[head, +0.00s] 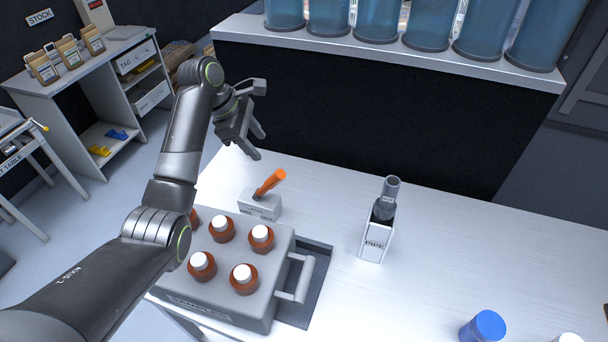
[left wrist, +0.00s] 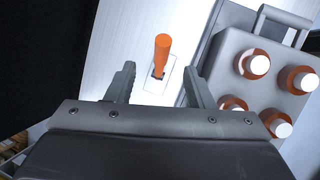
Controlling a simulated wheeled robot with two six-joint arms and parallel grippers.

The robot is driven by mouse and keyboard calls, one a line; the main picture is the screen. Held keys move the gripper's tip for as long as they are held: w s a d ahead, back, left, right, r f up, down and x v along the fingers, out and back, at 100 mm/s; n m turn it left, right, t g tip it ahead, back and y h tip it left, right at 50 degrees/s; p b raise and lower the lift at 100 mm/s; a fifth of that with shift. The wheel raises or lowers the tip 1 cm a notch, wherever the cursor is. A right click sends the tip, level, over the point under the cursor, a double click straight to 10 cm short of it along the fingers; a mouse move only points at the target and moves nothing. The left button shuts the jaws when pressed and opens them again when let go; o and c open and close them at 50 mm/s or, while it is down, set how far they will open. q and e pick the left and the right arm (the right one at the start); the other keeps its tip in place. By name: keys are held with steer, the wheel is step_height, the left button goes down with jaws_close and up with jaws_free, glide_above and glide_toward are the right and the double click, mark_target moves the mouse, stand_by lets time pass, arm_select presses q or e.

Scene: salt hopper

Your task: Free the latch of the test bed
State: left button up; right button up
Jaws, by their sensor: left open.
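The test bed (head: 228,297) is a grey block on the white table, holding several brown bottles with white caps. It also shows at the right of the left wrist view (left wrist: 239,44). The latch, an orange lever (head: 270,182) on a small white base (head: 260,205), stands just behind the bed and leans to the right. In the left wrist view the orange lever (left wrist: 162,52) appears between and beyond the fingers. My left gripper (head: 258,144) is open and empty, above and behind the lever, apart from it. My right gripper is not in view.
A white holder (head: 375,240) with a grey tool (head: 389,195) stands right of the bed. A blue-capped container (head: 483,328) is at the front right. Blue cylinders (head: 378,18) line a raised shelf behind. The table's right half is mostly clear.

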arm_select(q)
steer(key=p, duration=0.2)
glide_toward(275, 173)
step_height(275, 173, down, 2)
steer(key=x, duration=0.7)
steer(key=shift+w+d+f, duration=0.15)
steer(key=shift+d, duration=0.35)
steer(key=x, duration=0.2)
steer(key=shift+f, duration=0.45)
steer(key=shift+w+d+f, duration=0.15)
steer(key=shift+d+f, duration=0.1)
steer(key=shift+f, duration=0.25)
steer(key=shift+d+f, duration=0.1)
steer(key=shift+f, duration=0.05)
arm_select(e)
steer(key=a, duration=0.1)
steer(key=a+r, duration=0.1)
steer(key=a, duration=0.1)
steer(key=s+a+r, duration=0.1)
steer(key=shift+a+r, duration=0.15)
